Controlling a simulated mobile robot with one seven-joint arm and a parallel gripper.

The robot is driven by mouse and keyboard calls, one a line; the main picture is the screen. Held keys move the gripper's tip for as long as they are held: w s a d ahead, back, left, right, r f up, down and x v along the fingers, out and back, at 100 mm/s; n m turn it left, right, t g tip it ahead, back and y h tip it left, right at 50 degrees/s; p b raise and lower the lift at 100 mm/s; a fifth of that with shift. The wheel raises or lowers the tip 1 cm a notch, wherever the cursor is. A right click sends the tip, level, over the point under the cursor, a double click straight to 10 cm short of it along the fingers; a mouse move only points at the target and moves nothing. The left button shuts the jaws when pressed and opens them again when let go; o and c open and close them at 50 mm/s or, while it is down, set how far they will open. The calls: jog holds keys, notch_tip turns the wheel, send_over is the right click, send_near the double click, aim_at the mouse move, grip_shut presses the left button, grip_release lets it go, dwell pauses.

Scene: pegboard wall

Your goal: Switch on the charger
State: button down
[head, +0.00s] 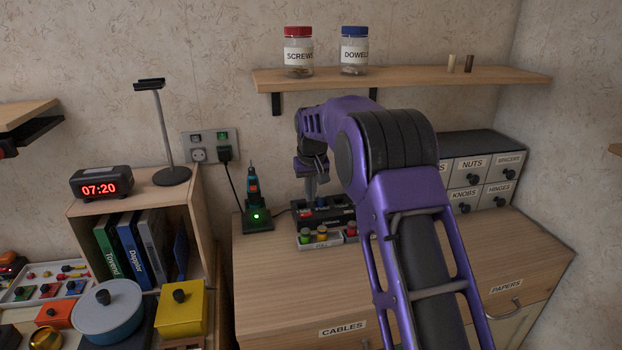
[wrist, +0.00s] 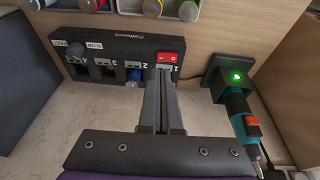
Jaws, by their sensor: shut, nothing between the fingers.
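The charger (wrist: 112,58) is a black box with numbered slots, a knob (wrist: 76,48) by a SLOW/FAST label, and a bright red rocker switch (wrist: 171,57) at one end. The wrist view shows it upside down. In the head view the charger (head: 340,216) stands on the cabinet top, partly behind my gripper (head: 312,196). My gripper is shut and empty, pointing down. In the wrist view the fingertips (wrist: 165,70) are right beside the red switch, by slot 1. I cannot tell whether they touch it. A blue cell (wrist: 133,80) shows at slot 2.
A tool stand (head: 257,219) with a green light and a teal tool stands left of the charger. A tray marked FULL (head: 321,240) with coloured cells lies in front. A drawer unit (head: 470,165) stands at right. Wall sockets (head: 210,145) are at left, behind.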

aim_at(311, 213)
jog(key=x, duration=0.5)
jog(key=shift+r, duration=0.1)
jog(key=shift+d+f, duration=0.2)
jog(key=shift+f, duration=0.15)
jog(key=shift+s+a+r, duration=0.15)
jog(key=shift+a, duration=0.7)
jog(key=shift+r, duration=0.1)
